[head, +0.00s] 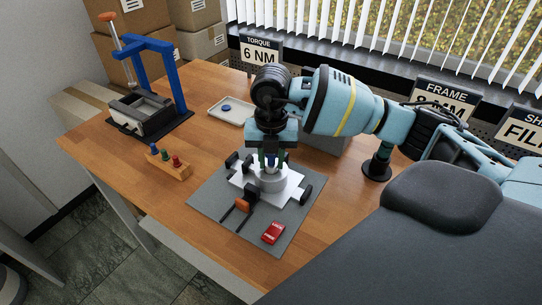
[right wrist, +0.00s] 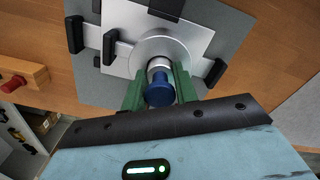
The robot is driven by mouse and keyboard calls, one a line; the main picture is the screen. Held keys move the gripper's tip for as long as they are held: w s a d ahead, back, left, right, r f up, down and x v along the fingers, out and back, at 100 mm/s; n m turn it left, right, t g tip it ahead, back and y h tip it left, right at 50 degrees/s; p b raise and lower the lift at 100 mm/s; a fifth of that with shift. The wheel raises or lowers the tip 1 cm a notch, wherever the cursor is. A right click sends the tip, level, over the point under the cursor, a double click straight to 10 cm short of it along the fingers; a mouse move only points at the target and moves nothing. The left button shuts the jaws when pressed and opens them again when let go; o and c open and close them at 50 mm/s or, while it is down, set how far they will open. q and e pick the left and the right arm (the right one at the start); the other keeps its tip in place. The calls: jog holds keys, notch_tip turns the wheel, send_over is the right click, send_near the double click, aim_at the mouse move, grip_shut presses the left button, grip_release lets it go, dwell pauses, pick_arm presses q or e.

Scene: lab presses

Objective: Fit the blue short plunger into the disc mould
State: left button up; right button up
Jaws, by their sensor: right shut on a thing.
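The disc mould (head: 273,186) is a round silver body with a central bore, on a white metal plate; it also shows in the right wrist view (right wrist: 142,53). My right gripper (head: 270,160) points down just above the mould. Its green fingers (right wrist: 160,88) are shut on the blue short plunger (right wrist: 159,93), which has a blue head and a silver shaft. The shaft lines up with the bore; I cannot tell how far it reaches in. In the head view the fingers partly hide the plunger (head: 270,159). My left gripper is not in view.
Black clamps surround the mould plate on a grey mat (head: 216,204). A red object (head: 273,232) lies near the mat's front. A wooden rack (head: 168,165) with coloured-topped pieces stands left. A blue-framed press (head: 150,105) and a pale tray (head: 229,113) are behind.

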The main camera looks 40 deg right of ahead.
jog(key=shift+f, duration=0.2)
jog(key=o, duration=1.1)
jog(key=shift+c, duration=0.2)
notch_tip(320, 180, up, 8)
jog(key=shift+f, duration=0.1)
